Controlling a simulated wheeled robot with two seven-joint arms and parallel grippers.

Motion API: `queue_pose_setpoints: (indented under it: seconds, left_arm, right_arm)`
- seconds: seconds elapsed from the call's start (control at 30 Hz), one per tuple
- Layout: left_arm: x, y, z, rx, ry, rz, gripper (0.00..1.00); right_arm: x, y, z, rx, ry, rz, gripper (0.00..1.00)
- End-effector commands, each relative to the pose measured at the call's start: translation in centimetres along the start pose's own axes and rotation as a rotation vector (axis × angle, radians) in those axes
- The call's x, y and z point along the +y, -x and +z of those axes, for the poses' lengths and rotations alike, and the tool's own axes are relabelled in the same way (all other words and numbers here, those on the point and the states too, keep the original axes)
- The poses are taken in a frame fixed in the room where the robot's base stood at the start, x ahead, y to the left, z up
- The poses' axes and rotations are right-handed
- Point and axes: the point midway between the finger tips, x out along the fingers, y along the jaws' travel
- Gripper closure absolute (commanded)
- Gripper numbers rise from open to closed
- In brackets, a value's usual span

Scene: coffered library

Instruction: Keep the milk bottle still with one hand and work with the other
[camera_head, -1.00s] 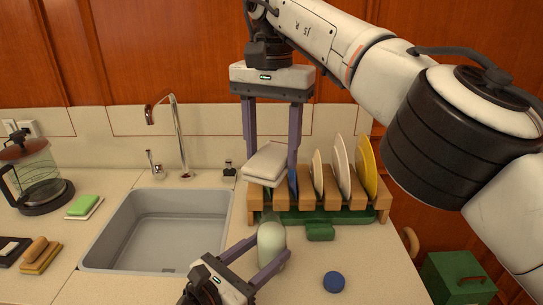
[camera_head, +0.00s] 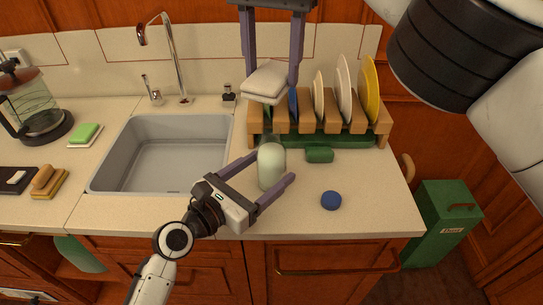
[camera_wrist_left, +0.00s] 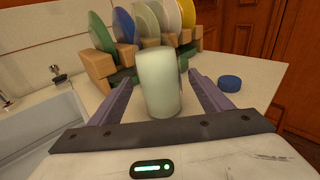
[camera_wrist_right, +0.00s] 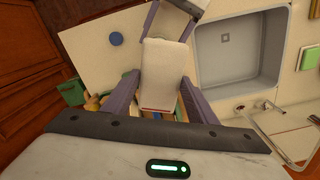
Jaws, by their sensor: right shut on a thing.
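The milk bottle (camera_head: 271,168), pale greenish white, stands upright on the counter in front of the plate rack. My left gripper (camera_head: 273,165) is open, with one finger on each side of the bottle. In the left wrist view, gaps show between the bottle (camera_wrist_left: 158,85) and both fingers. My right gripper (camera_head: 271,78) points down above and behind the bottle, shut on a folded white cloth (camera_head: 266,84). The cloth (camera_wrist_right: 164,72) also shows between the fingers in the right wrist view. A blue round cap (camera_head: 331,201) lies on the counter right of the bottle.
The wooden plate rack (camera_head: 381,130) with several plates stands behind the bottle. A green object (camera_head: 319,155) lies before it. The sink (camera_head: 105,170) and faucet (camera_head: 163,45) are left. The counter around the cap is clear up to its front edge.

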Motion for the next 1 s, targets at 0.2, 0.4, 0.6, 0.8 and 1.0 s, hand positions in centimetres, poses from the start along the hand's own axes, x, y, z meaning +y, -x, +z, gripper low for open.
queue_pose_setpoints:
  seconds: [0.2, 0.4, 0.6, 0.8, 1.0]
  left_arm:
    - [0.0, 0.0, 0.0, -0.001, 0.000, 0.001, 0.26]
    - [0.0, 0.0, 0.1, -0.001, 0.000, 0.001, 0.35]
    - [0.1, 0.3, 0.1, -0.001, 0.000, 0.001, 0.35]
    - [0.1, 1.8, 0.1, 0.000, -0.001, 0.001, 0.35]
    - [0.1, 3.4, 0.0, 0.000, -0.001, 0.001, 0.35]
  right_arm:
    - [0.0, 0.0, 0.0, 0.000, 0.000, 0.000, 0.72]
    - [0.0, 0.0, 0.0, 0.000, 0.000, 0.000, 0.72]
    - [0.0, 0.1, 0.0, 0.000, 0.000, 0.000, 0.72]
    - [0.0, 0.6, 0.0, 0.000, 0.000, 0.000, 0.72]
    - [0.0, 0.7, 0.0, 0.000, 0.000, 0.000, 0.72]
